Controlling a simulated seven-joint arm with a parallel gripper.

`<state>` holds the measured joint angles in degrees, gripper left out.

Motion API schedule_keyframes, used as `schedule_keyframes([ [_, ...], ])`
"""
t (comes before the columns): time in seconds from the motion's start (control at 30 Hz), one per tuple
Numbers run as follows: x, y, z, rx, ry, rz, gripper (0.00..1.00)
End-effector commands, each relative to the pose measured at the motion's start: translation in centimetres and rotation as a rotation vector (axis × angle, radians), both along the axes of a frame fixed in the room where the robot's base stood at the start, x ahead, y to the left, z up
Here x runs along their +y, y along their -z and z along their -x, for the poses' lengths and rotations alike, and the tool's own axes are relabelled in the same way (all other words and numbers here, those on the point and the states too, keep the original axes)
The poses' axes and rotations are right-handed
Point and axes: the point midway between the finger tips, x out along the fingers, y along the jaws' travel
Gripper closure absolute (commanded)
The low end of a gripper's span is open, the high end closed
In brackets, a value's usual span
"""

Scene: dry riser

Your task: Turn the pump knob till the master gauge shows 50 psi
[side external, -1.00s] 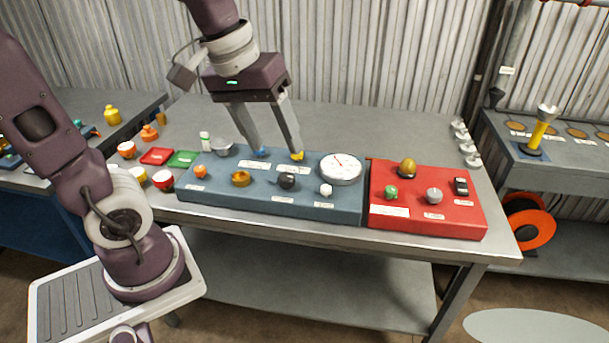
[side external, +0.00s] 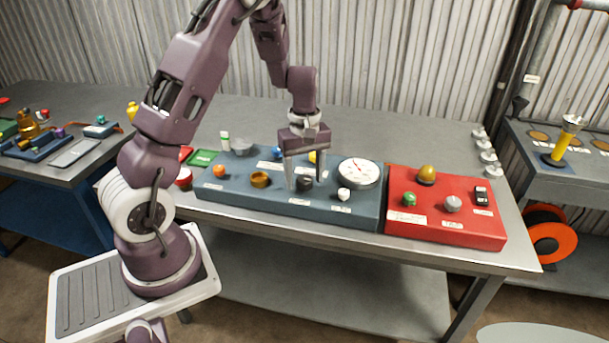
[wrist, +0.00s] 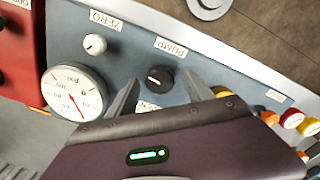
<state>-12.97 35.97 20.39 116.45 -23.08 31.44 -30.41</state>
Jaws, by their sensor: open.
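The pump knob is black (side external: 305,184) and sits on the blue-grey panel (side external: 240,194). In the wrist view the black knob (wrist: 159,79) lies beside a PUMP label. My gripper (side external: 306,183) is open just above the knob, pointing down. In the wrist view my gripper (wrist: 160,77) has one finger on each side of the knob; I cannot tell if they touch it. The white round gauge (side external: 359,172) is right of the knob. In the wrist view the gauge (wrist: 72,92) has a red needle slanting to the lower right; its numbers are too small to read surely.
A white ZERO knob (wrist: 94,44) is near the gauge. An orange knob (side external: 219,171) and a brass knob (side external: 260,179) are left of my gripper. A red panel (side external: 440,227) with knobs stands at right. The bench behind the panels is mostly clear.

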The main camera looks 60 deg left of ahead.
Motion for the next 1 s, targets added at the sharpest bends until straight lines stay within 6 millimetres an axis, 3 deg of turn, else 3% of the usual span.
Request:
schedule_keyframes([
  [0.13,-0.01,-0.03,-0.01,0.0,0.001,0.0,0.41],
  [0.43,-0.01,-0.07,-0.01,0.0,0.001,0.0,0.99],
  [0.57,0.04,-0.09,0.0,-0.001,0.066,0.0,1.0],
  [0.8,0.02,-0.12,-0.01,-0.001,0.421,-0.001,1.0],
  [1.0,0.0,-0.12,-0.01,-0.001,0.441,-0.001,1.0],
])
